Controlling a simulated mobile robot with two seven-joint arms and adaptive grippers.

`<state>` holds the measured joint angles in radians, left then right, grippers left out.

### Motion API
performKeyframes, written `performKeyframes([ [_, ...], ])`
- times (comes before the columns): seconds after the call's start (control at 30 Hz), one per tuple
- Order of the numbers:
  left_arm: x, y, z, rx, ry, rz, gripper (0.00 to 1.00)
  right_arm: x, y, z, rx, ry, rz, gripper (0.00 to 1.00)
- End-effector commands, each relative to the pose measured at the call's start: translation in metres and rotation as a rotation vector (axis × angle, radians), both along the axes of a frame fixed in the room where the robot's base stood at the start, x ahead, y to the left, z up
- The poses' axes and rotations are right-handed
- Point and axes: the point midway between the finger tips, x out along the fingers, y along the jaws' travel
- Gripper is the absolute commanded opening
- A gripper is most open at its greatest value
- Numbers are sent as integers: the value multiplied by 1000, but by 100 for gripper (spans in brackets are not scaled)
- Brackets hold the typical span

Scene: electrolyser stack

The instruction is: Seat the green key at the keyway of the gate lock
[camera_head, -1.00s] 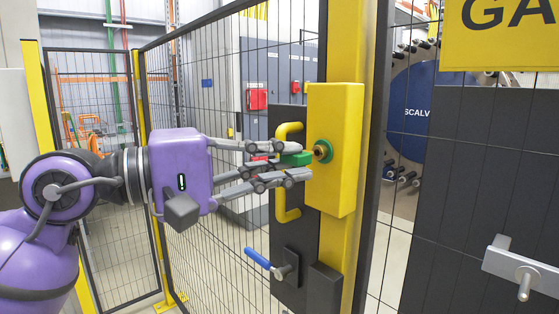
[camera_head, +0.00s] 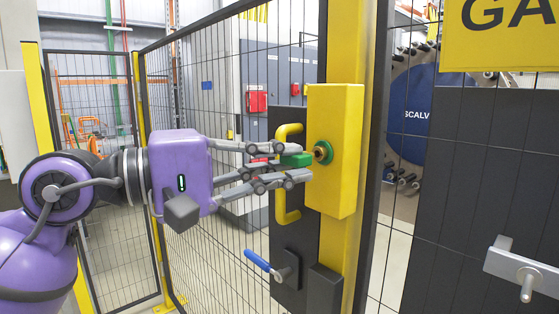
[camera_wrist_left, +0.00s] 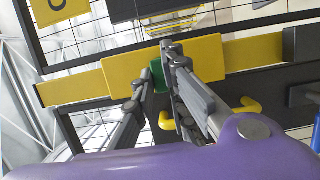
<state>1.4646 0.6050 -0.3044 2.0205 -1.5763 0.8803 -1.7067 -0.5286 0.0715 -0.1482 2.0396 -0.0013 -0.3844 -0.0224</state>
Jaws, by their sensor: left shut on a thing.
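The green key (camera_head: 296,160) is held between the fingers of my left gripper (camera_head: 290,166), which is shut on it. The yellow gate lock box (camera_head: 334,190) stands on the yellow post, and its keyway (camera_head: 322,152) is a brass centre inside a green ring. The key's tip is level with the keyway and right at it; I cannot tell whether it is inside. In the left wrist view, the left gripper's fingers (camera_wrist_left: 156,80) reach to the yellow lock box (camera_wrist_left: 205,55), with green showing between them; the keyway is hidden there. My right gripper is not in view.
A yellow pull handle (camera_head: 281,195) and a blue-gripped lever (camera_head: 257,260) sit close below and beside the fingers. Mesh fence (camera_head: 230,110) stands behind the arm. A grey handle (camera_head: 520,270) is at the right.

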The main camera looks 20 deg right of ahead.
Motion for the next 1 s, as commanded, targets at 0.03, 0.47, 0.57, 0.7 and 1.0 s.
performKeyframes([
  [0.03,0,-1,0,-1,0,0,0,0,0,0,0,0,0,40],
  [0.47,4,-11,1,-1,0,-1,0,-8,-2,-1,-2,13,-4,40],
  [0.57,5,-13,0,0,0,-1,0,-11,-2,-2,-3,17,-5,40],
  [0.7,6,-17,0,0,0,0,0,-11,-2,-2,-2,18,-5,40],
  [1.0,7,-19,0,0,0,0,16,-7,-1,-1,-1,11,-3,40],
])
